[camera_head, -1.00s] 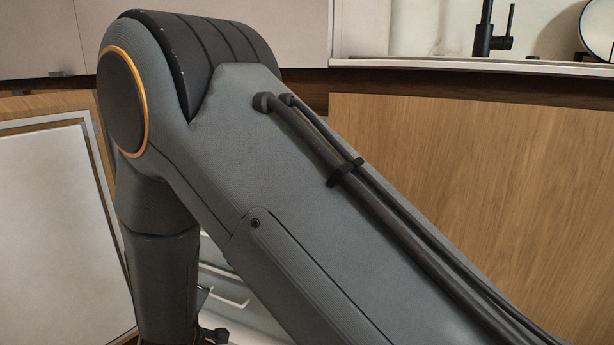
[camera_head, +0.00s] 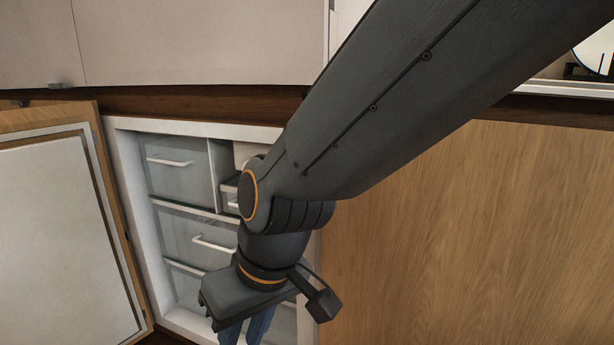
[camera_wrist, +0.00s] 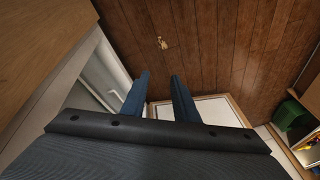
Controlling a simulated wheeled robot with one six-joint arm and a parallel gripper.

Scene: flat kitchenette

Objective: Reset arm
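My gripper (camera_head: 246,334) hangs below my wrist in the head view, in front of the open freezer compartment (camera_head: 200,128). Its two blue fingers reach the lower picture edge. In the wrist view my gripper (camera_wrist: 160,77) is open, with a clear gap between the fingers and nothing held. My arm stretches down from the upper right and hides part of the compartment's right side.
The wood-edged cabinet door (camera_head: 60,225) stands open at left. Clear drawers (camera_head: 180,175) with white handles fill the freezer. A closed wooden panel (camera_head: 470,220) is at right. A small gold-coloured object (camera_wrist: 162,43) lies on dark wood; a green item (camera_wrist: 288,115) is at right.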

